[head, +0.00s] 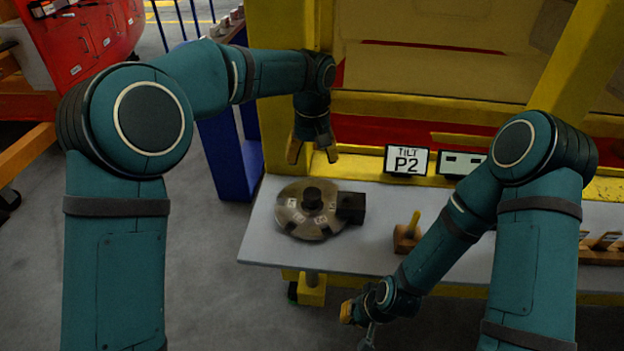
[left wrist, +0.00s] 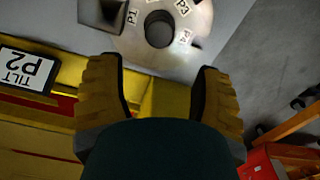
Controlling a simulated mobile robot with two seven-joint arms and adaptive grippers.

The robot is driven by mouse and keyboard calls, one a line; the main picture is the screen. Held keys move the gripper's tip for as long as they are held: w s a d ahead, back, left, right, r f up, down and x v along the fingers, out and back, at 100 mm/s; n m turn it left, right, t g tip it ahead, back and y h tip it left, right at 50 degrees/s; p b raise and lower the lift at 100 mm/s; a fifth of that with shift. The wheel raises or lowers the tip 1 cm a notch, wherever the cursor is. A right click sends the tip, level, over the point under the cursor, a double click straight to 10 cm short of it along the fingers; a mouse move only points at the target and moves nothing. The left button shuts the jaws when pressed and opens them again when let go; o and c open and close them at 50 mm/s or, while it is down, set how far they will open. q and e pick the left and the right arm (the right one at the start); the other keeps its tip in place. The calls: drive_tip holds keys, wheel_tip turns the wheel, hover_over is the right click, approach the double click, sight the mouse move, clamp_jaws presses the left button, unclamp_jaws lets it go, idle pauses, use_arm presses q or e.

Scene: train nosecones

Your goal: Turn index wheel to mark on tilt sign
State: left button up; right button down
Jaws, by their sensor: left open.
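The index wheel (head: 290,218) is a grey metal disc with a black central knob (head: 312,198) and white labels, lying on the light table. A black block (head: 351,207) sits at its right edge. In the left wrist view the wheel (left wrist: 187,52) shows labels P1, P3 and P4, with P1 closest to the block (left wrist: 100,14). The tilt sign (head: 407,160) reads "TILT P2"; it also shows in the left wrist view (left wrist: 27,72). My left gripper (head: 313,155) is open and empty, behind and above the wheel. My right gripper (head: 356,315) is low at the table's front edge; its fingers are unclear.
A second sign (head: 461,164) stands right of the tilt sign, partly behind my right arm. A wooden block with a yellow peg (head: 410,232) is on the table right of the wheel. A yellow frame (head: 285,95) rises behind the table. Open floor lies to the left.

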sight(313, 194)
use_arm(q)
wheel_tip(313, 194, down, 14)
drive_tip(key=shift+r+b, duration=0.15)
drive_tip(key=shift+b, duration=0.8)
drive_tip(key=c, duration=1)
drive_tip(key=shift+d, duration=0.1)
drive_tip(key=shift+c, duration=0.2)
